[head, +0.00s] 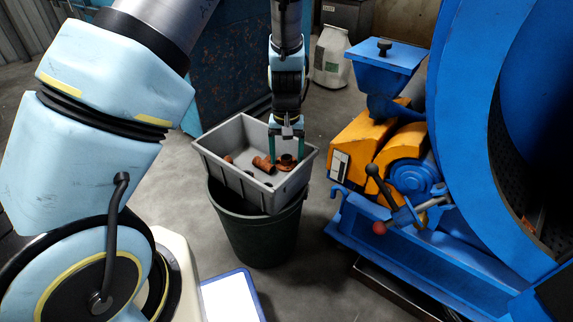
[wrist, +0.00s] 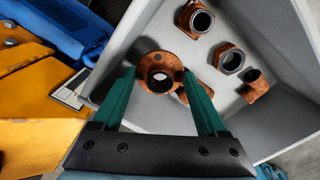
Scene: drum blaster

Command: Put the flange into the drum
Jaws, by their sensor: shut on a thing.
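The flange (wrist: 160,73) is a rust-brown ring with a round collar and a central hole. In the wrist view it sits between the green fingertips of my gripper (wrist: 157,85), which are shut on it. In the head view my gripper (head: 287,155) points down into the grey bin, and the flange (head: 287,162) shows at its fingertips. I cannot tell whether it still touches the bin. The drum (head: 500,120) is the large blue round machine at the right, with its opening facing the right edge. My gripper is well to the left of it.
The grey bin (head: 240,183) rests on a dark barrel (head: 255,238). Other rusty fittings lie in it, including an elbow (wrist: 255,86) and a hex fitting (wrist: 229,59).

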